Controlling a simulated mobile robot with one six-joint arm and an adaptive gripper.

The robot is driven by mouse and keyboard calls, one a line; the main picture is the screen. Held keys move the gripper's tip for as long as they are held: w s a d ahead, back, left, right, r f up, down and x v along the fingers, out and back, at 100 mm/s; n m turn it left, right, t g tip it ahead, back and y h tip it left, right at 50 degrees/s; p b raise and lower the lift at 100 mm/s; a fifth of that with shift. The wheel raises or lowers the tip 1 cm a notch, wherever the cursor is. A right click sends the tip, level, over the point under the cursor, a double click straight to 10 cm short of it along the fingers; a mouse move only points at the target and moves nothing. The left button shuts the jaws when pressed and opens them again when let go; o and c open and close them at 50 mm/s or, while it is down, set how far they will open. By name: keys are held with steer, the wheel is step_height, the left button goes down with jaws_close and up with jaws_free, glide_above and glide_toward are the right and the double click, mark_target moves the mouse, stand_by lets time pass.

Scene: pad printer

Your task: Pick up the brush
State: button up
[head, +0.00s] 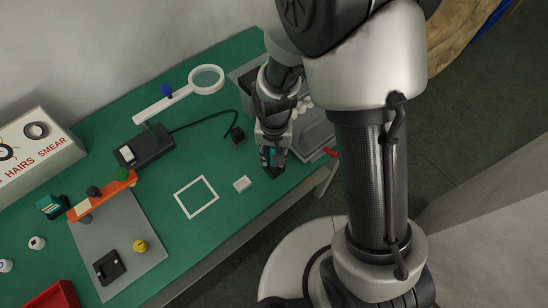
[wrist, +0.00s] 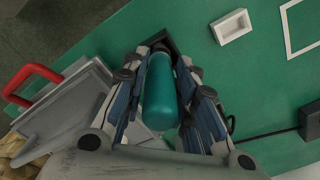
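A teal cylinder, which looks like the handle of the brush (wrist: 161,88), stands between the two fingers of my gripper (wrist: 168,62) in the wrist view. A dark square block (wrist: 157,41) shows at its far end by the table. No bristles show. In the head view my gripper (head: 270,162) points down at the right end of the green table, with a bit of teal between its fingers. The fingers lie along both sides of the cylinder; whether both press on it cannot be told.
A small white tray (head: 242,184) and a white square outline (head: 197,197) lie left of my gripper. A grey tray with a red handle (wrist: 32,80) is close beside it. A magnifier (head: 205,79), a cable and a grey plate (head: 140,215) lie farther left.

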jaws_close()
steer(key=shift+r, duration=0.15)
